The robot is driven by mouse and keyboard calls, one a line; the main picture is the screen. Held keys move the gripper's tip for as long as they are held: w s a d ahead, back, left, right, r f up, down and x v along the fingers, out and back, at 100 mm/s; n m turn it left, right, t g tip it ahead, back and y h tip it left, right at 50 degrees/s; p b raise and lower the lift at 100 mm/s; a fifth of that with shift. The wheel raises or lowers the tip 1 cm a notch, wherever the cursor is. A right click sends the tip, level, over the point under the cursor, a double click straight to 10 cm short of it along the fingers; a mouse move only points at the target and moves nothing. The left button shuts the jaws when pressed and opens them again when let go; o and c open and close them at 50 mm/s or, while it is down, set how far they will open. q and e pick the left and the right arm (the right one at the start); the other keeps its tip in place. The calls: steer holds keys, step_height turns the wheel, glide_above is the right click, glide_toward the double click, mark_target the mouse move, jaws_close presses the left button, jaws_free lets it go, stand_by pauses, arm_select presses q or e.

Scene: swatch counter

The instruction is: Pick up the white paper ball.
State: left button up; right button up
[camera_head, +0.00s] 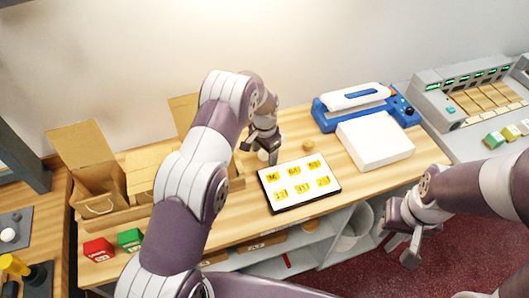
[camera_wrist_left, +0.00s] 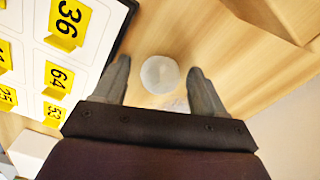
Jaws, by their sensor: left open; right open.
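The white paper ball (camera_wrist_left: 160,74) lies on the wooden counter, in the left wrist view between the tips of my left gripper's fingers (camera_wrist_left: 159,68). The fingers are open, one on each side of the ball, with a gap to each. In the head view the ball (camera_head: 263,155) is mostly hidden by my left gripper (camera_head: 261,146), which points down at the counter left of the number board. My right gripper (camera_head: 396,240) is open and empty, out past the counter's front edge at the right.
The white board (camera_head: 301,188) with yellow number tags lies close beside the ball. Cardboard boxes (camera_head: 96,165) stand to the left. A white block (camera_head: 375,140) and a blue device (camera_head: 328,121) are at the right. Red (camera_head: 97,249) and green (camera_head: 130,239) blocks sit front left.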

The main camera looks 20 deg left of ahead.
arm_select(q)
steer(key=c, duration=1.1)
steer(key=shift+r, duration=0.1)
